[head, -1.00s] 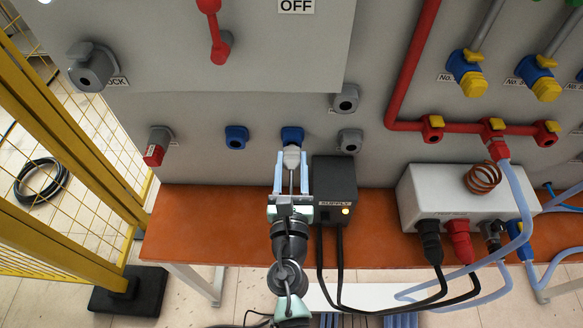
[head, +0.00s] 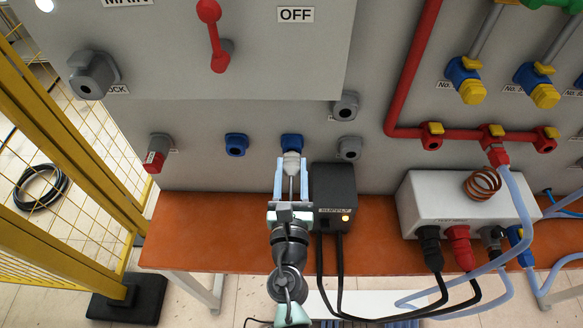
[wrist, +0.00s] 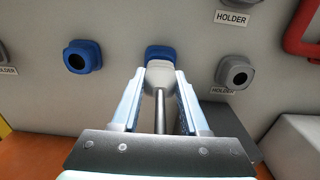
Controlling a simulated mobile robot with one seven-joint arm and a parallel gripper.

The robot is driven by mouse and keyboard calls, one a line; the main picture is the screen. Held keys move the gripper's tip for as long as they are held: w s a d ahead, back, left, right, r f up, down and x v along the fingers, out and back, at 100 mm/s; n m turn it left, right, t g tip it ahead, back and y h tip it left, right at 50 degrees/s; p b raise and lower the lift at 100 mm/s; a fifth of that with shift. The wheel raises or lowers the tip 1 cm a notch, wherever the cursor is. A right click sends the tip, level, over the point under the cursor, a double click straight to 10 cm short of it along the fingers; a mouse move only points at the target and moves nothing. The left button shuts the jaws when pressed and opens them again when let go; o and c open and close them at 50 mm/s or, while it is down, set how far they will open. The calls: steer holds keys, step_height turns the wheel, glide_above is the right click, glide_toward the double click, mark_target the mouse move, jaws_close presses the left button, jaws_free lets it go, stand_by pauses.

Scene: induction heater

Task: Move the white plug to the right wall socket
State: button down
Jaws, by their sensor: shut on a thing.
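The white plug (head: 291,163) is at the right blue wall socket (head: 291,142), lined up with it and appearing to touch it or sit in its mouth; how deep it sits I cannot tell. In the wrist view the plug (wrist: 159,74) covers the lower part of the right socket (wrist: 160,52). My gripper (head: 291,170) is shut on the plug, with one pale blue finger on each side. The left blue wall socket (head: 236,144) is empty; it also shows in the wrist view (wrist: 82,57).
A black supply box (head: 334,190) with a lit yellow lamp stands close to the right of my gripper on the orange bench (head: 210,235). Grey holders (head: 349,148) are on the wall to the right. A yellow fence (head: 60,150) stands at the left.

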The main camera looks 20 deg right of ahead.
steer(key=shift+w+d, duration=0.2)
steer(key=shift+w, duration=0.4)
stand_by(0.8)
steer(key=shift+c, duration=1.7)
jaws_free()
steer(key=shift+s, duration=0.1)
steer(key=b+v, duration=0.2)
steer(key=v, duration=1)
steer(key=shift+s, duration=0.35)
steer(key=shift+a, duration=0.15)
